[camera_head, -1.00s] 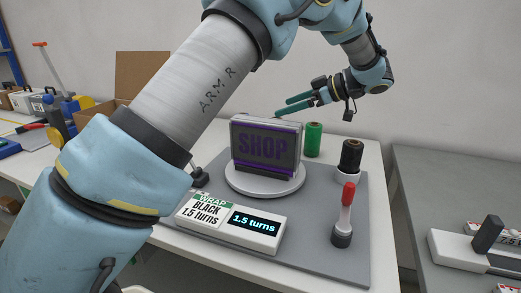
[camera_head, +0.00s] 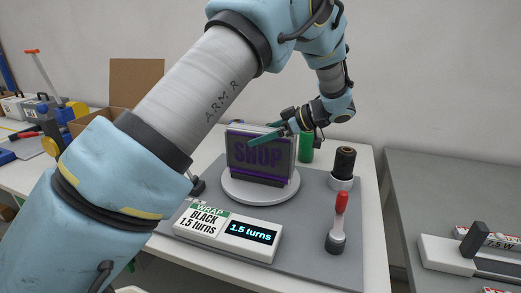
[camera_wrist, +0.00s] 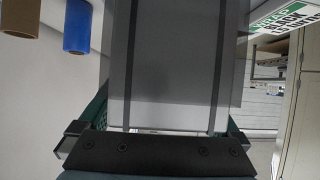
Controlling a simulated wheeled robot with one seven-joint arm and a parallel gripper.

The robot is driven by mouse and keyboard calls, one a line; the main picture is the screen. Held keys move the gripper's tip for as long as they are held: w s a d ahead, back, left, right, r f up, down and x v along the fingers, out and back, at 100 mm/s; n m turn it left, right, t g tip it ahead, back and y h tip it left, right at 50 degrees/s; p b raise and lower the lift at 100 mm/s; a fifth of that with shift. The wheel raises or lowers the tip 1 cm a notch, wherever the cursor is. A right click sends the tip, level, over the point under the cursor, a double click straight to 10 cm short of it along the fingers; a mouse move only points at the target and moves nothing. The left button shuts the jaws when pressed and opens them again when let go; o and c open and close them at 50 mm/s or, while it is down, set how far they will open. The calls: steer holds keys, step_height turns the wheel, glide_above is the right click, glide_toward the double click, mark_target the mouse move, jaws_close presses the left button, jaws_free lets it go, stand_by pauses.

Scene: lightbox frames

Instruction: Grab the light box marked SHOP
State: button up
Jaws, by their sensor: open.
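The light box (camera_head: 258,160) marked SHOP stands upright on a round white turntable (camera_head: 260,196), its purple letters on a dark face. My gripper (camera_head: 262,132) is at the top right of the box and is open. One green finger crosses in front of the upper face and partly covers it; the other lies along the top rear edge. In the wrist view the box's grey side (camera_wrist: 170,70) fills the space between the green fingers. I cannot tell if either finger touches it.
A white readout box (camera_head: 228,230) reads "WRAP BLACK 1.5 turns". A green roll (camera_head: 306,147) stands behind, a black roll (camera_head: 343,165) to the right, and a red-handled tool (camera_head: 339,222) at front right. A grey table (camera_head: 430,190) stands further right.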

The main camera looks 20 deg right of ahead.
steer(key=shift+w+a+f, duration=0.2)
steer(key=shift+a+f, duration=0.05)
jaws_close()
stand_by(0.7)
steer(key=shift+r, duration=0.1)
